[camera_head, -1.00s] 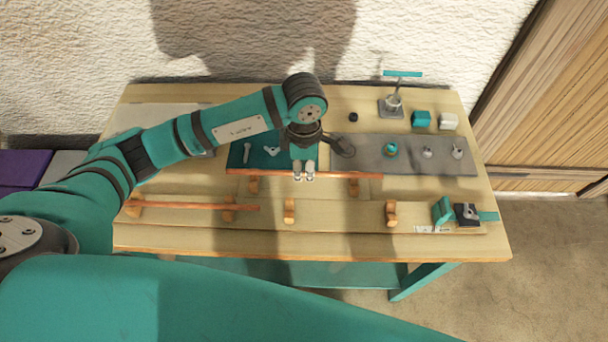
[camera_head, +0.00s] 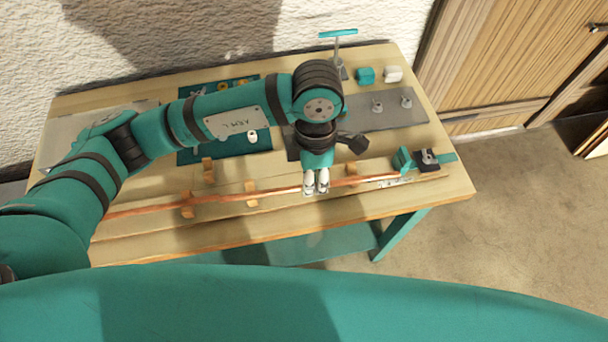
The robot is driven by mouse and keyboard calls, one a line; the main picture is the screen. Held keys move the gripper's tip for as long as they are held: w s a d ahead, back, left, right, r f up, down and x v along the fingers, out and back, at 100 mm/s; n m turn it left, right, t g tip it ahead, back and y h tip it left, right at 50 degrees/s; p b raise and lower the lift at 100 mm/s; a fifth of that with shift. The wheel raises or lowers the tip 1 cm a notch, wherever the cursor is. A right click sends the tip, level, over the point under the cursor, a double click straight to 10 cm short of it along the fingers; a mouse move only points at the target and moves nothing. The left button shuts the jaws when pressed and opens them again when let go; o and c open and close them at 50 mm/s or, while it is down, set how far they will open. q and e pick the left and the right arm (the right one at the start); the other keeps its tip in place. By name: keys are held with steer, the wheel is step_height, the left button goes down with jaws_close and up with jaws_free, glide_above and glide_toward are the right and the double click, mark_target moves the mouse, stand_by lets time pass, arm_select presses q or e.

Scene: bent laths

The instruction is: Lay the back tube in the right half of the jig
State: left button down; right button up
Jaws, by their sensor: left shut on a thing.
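My left gripper (camera_head: 316,191) is shut on the back tube (camera_head: 365,180), a thin orange-brown rod. The tube runs along the right half of the jig (camera_head: 415,178), its right end close to the teal block (camera_head: 402,160). I cannot tell whether it rests in the right-half cradles or is just above them. A second tube (camera_head: 145,210) of the same colour lies in the left half, across a wooden cradle (camera_head: 187,205). The two tubes look nearly in line; where they meet is unclear. My right gripper is not in view.
A dark clamp (camera_head: 427,160) sits at the jig's right end. Behind stand a rear cradle (camera_head: 209,171), a teal mat (camera_head: 195,157) and a grey mat (camera_head: 385,118) with small parts. Teal and white blocks (camera_head: 393,74) are at the back. The front table strip is clear.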

arm_select(q)
steer(key=w+r+g+p, duration=0.1)
steer(key=w+r+p, duration=0.2)
steer(key=w+p, duration=0.1)
steer(key=shift+h, duration=0.4)
steer(key=f+b, duration=0.1)
steer(key=f, duration=0.1)
steer(key=f+b, duration=0.1)
steer(key=f, duration=0.1)
steer(key=f+b, duration=0.1)
steer(key=f, duration=0.1)
steer(key=shift+w+a+f+b, duration=0.25)
steer(key=shift+w+a+b, duration=0.1)
steer(key=shift+f+b, duration=0.35)
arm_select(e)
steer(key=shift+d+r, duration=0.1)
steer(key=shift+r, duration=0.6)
arm_select(q)
steer(key=shift+f+b, duration=0.7)
steer(key=shift+b, duration=0.1)
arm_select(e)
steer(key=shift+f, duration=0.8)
arm_select(q)
steer(key=c, duration=1.2)
jaws_free()
steer(key=shift+c, duration=0.2)
